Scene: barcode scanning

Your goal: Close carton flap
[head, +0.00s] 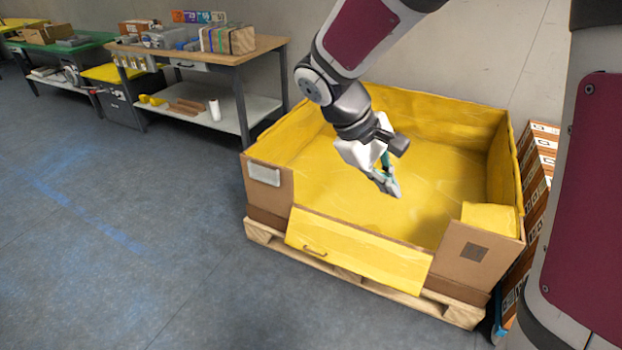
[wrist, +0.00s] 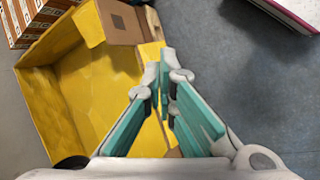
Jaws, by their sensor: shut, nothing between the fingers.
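A large brown carton (head: 275,193) with a yellow lining stands on a wooden pallet (head: 460,312), open at the top. Its front flap (head: 360,255) hangs folded down and outward, yellow side showing, with a small handle near its left end. My gripper (head: 390,188) is above the carton's interior, behind the flap, fingers pointing down and together with nothing between them. In the wrist view my closed fingers (wrist: 165,58) lie over the carton's front edge, hiding much of the flap. The carton's yellow floor (wrist: 100,85) shows to their left.
Stacked patterned boxes (head: 537,165) stand close against the carton's right side. A workbench (head: 190,55) with goods on it stands behind left. The grey-blue floor (head: 130,240) in front and left is clear.

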